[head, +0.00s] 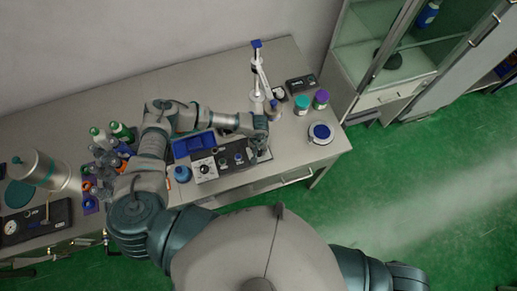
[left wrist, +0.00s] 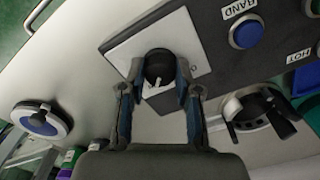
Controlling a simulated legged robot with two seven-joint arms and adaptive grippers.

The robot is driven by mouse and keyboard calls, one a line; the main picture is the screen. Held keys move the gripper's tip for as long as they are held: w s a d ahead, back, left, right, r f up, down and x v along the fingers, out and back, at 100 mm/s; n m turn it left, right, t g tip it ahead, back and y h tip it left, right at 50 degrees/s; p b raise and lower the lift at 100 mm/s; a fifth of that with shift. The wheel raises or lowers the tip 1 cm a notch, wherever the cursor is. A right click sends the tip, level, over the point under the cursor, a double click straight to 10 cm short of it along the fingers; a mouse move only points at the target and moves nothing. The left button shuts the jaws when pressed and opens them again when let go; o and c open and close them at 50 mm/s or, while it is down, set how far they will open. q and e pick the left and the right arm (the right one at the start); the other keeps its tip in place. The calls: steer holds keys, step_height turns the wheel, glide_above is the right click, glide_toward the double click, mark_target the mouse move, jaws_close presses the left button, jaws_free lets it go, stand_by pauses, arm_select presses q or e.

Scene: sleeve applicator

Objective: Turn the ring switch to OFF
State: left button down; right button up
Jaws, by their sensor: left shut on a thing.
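A black rotary knob (left wrist: 158,64) sits on a white plate (left wrist: 118,55) on the dark control panel (left wrist: 212,62) in the left wrist view. My left gripper (left wrist: 158,86) has one finger on each side of this knob and is shut on it. A pale pointer mark shows on the knob; the plate's lettering is mostly hidden. In the head view my left gripper (head: 261,141) is over the right end of the panel and hides the knob. Another black knob (head: 205,169) on a white plate is at the panel's left end. My right gripper is out of view.
A blue BAND button (left wrist: 246,32) is close to the gripped knob. A blue tray (head: 193,145) lies behind the panel. A jar with a teal lid (head: 301,103), a jar with a purple lid (head: 321,97) and a white-and-blue dish (head: 320,132) stand to the right.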

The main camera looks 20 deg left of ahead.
arm_select(q)
steer(key=shift+a, duration=0.1)
steer(key=shift+f+n+b, duration=0.1)
steer(key=shift+n+b, duration=0.6)
steer(key=shift+n, duration=0.3)
steer(key=n+b, duration=0.1)
steer(key=n, duration=0.1)
steer(key=shift+n, duration=0.3)
steer(key=n+b, duration=0.2)
steer(key=n, duration=0.1)
steer(key=shift+n+b, duration=0.3)
steer(key=n+b, duration=0.2)
steer(key=n, duration=0.3)
steer(key=shift+b, duration=0.4)
steer(key=n+b, duration=0.1)
steer(key=n, duration=0.2)
steer(key=shift+s+n, duration=0.1)
steer(key=shift+n, duration=0.3)
steer(key=shift+n+b, duration=0.3)
steer(key=shift+n, duration=0.2)
